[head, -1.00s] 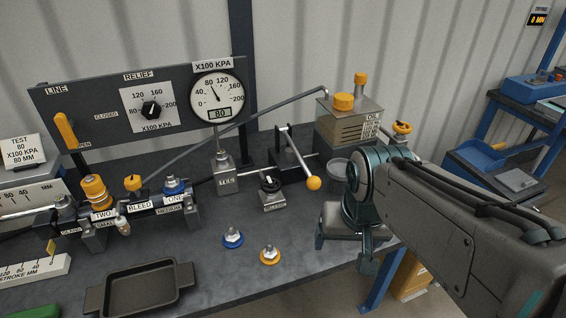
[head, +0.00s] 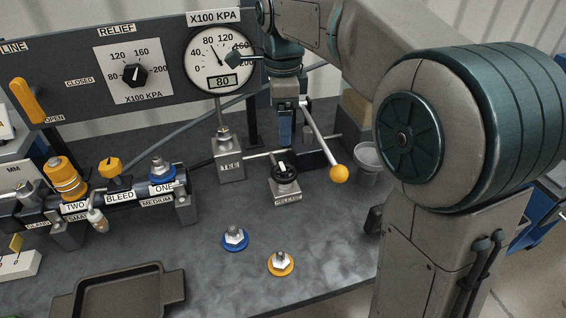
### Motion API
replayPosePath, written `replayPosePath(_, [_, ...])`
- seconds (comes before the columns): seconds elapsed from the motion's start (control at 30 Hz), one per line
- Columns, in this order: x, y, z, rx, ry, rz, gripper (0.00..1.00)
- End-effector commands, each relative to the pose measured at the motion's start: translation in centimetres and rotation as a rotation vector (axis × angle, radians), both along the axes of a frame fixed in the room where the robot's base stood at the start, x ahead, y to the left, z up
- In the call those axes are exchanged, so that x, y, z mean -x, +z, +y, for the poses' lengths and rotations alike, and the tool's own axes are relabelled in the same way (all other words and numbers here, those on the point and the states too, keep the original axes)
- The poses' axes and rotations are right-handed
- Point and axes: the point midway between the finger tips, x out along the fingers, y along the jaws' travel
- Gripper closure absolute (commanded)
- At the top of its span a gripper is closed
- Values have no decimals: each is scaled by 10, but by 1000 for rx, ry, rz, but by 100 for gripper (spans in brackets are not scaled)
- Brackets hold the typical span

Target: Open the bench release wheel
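The bench release wheel (head: 285,173) is a small black knob with a white mark, on a grey block labelled RELEASE (head: 288,197) at the middle of the bench. My gripper (head: 285,144) points down just above and behind the wheel in the picture. Its fingers line up one behind the other, so the gap between them is hidden. A narrow strip seems to part the fingertips from the wheel; contact cannot be told for sure.
A lever with an orange ball (head: 339,174) stands close right of the wheel. The TEE block (head: 229,165) is to the left. A blue-based fitting (head: 235,238) and an orange-based fitting (head: 281,263) stand in front. A dark tray (head: 120,295) lies front left.

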Motion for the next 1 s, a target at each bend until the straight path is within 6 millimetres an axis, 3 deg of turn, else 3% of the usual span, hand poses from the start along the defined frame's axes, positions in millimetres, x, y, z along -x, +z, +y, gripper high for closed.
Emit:
replayPosePath(0.6, [1,-114,-1,1,-4,3,19])
replayPosePath(0.8, [0,-131,-1,0,-4,0,19])
replayPosePath(1.0, [0,-134,-1,0,-4,-1,19])
